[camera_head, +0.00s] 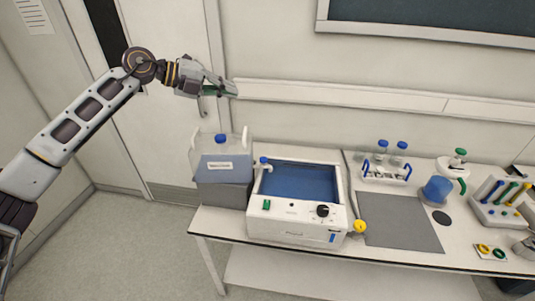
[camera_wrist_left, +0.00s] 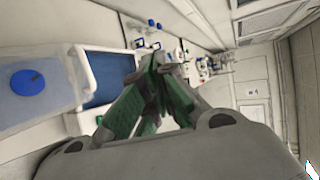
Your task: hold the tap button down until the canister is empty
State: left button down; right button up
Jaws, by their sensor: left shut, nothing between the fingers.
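The canister (camera_head: 213,172) is a translucent jug with a blue cap and a white label, holding bluish liquid. It stands on a grey block left of the white bath. Its top and cap also show at the left of the left wrist view (camera_wrist_left: 28,82). A small white tap with a blue button (camera_head: 264,160) sits between the canister and the bath's back left corner. My left gripper (camera_head: 234,90) is shut and empty, high above and behind the canister, apart from the tap. Its green-padded fingers meet in the left wrist view (camera_wrist_left: 158,65). My right gripper is not seen.
The white bath (camera_head: 293,231) has blue liquid, a green switch and a black knob. A wall ledge (camera_head: 340,96) runs behind the bench.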

pick_arm(q)
jog(key=s+a+f+n+g+y, duration=0.5)
jog(key=s+a+f+n+y, duration=0.7)
jog(key=a+f, duration=0.1)
jog(key=shift+s+n, duration=0.25)
jog(key=shift+n, duration=0.15)
jog(key=shift+n, duration=0.4)
